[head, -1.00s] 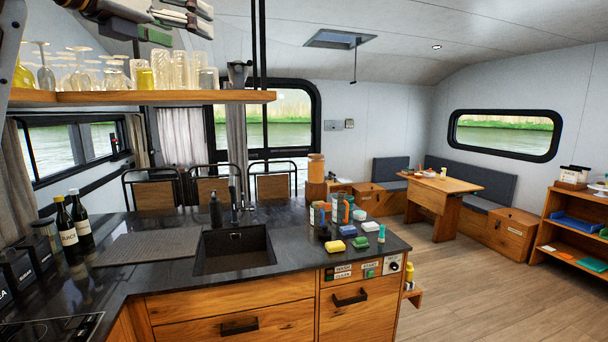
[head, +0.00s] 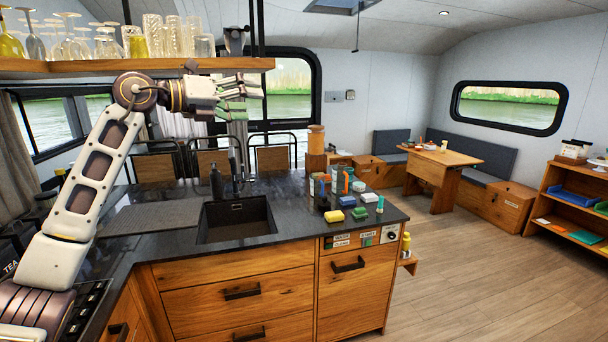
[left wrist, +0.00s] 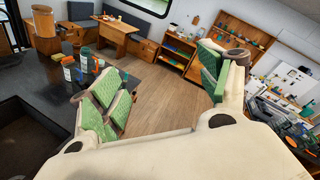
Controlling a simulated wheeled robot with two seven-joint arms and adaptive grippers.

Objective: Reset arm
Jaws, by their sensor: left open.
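My left gripper (head: 250,98) is in the air above the counter, just under the wooden shelf, with its arm coming up from the lower left. Its green-padded fingers are spread apart with nothing between them, as the left wrist view (left wrist: 165,92) shows. My right gripper is not in either view.
The wooden shelf (head: 120,68) with glasses runs just above my left arm. Juice bottles are hidden behind my arm. Floor at right is clear.

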